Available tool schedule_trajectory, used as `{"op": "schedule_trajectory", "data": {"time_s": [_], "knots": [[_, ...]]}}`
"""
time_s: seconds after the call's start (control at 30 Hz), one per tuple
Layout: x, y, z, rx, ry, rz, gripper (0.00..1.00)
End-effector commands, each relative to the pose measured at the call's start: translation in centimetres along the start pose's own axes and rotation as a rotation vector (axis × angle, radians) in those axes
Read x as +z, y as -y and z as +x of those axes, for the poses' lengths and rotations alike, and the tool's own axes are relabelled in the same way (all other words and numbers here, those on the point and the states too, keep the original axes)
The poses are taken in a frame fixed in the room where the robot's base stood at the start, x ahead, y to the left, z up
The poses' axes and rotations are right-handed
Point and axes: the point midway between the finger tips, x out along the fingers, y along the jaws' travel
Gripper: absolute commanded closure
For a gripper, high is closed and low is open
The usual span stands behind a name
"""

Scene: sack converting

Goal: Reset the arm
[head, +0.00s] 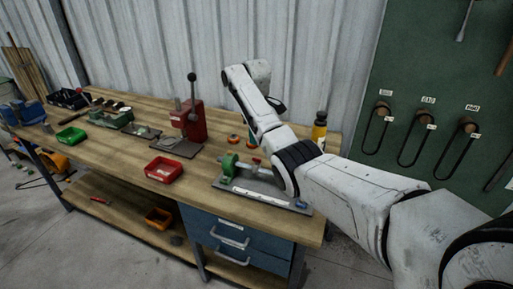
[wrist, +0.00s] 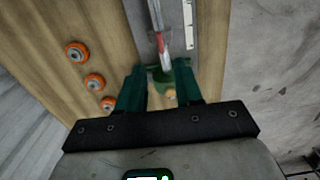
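My white arm (head: 345,190) reaches from the lower right over the right end of the workbench (head: 120,185) and bends upward. In the head view my gripper cannot be made out clearly. In the wrist view my gripper (wrist: 161,84) points down over the bench with its two dark green fingers apart. A green fixture (head: 230,165) on a grey plate stands on the bench beside my arm. Its green part (wrist: 162,76) and a rod with a red section show beyond and between the fingers. I see no grip on it.
Orange rings (wrist: 94,82) lie left of the fingers. A red lever press (head: 190,118), a red bin (head: 163,170) and a yellow bottle (head: 319,130) stand on the bench. A green pegboard (head: 400,95) with hanging belts is at right. Corrugated wall is behind.

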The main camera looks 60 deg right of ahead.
Motion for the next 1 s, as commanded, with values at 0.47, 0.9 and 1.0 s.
{"op": "schedule_trajectory", "data": {"time_s": [0.47,0.9,1.0], "knots": [[0.0,0.0,-1.9,0.000,0.000,0.000,0.65],[-0.3,0.5,-1.2,-0.002,0.000,-0.004,0.65],[-1.2,2.5,0.9,-0.007,-0.005,-0.011,0.65]]}}
